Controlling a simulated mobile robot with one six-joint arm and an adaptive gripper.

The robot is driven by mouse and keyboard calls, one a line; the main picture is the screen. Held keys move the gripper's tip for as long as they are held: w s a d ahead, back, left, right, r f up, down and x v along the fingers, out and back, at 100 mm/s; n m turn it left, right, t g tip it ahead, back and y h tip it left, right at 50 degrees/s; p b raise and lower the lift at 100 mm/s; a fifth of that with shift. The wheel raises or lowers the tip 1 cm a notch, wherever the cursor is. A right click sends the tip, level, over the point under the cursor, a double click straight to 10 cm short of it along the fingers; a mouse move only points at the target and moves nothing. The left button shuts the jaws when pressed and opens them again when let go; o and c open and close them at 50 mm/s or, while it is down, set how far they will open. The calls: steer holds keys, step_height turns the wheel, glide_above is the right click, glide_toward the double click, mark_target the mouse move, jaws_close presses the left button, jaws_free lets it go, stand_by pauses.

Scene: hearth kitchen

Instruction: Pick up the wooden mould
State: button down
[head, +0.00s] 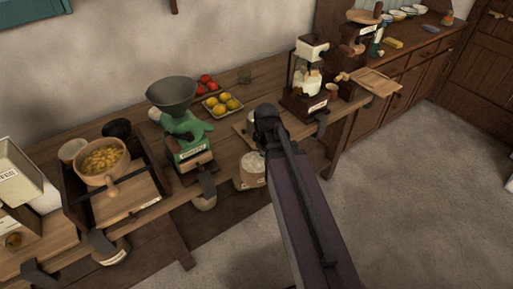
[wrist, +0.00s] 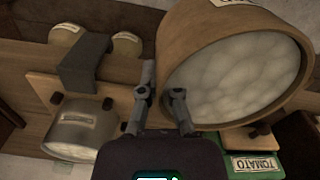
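My gripper (head: 268,125) hangs over the workbench in the head view, between the green mill and the press-like machine. A round wooden tub (wrist: 172,68) with white lumpy contents fills the upper right there, beside the fingers. No label naming the mould is readable, so I cannot tell whether this tub is the wooden mould.
The green mill (head: 183,128) stands left of my gripper. The wood-framed machine (head: 305,102) stands to its right. A tray of yellow fruit (head: 210,107) lies behind. A grey metal pot (wrist: 75,135) shows in the wrist view. The floor (head: 430,190) in front is clear.

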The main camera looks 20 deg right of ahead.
steer(key=shift+s+d, duration=0.2)
steer(key=shift+s, duration=0.4)
steer(key=shift+s+d, duration=0.15)
steer(key=shift+s, duration=0.4)
steer(key=shift+d, duration=0.1)
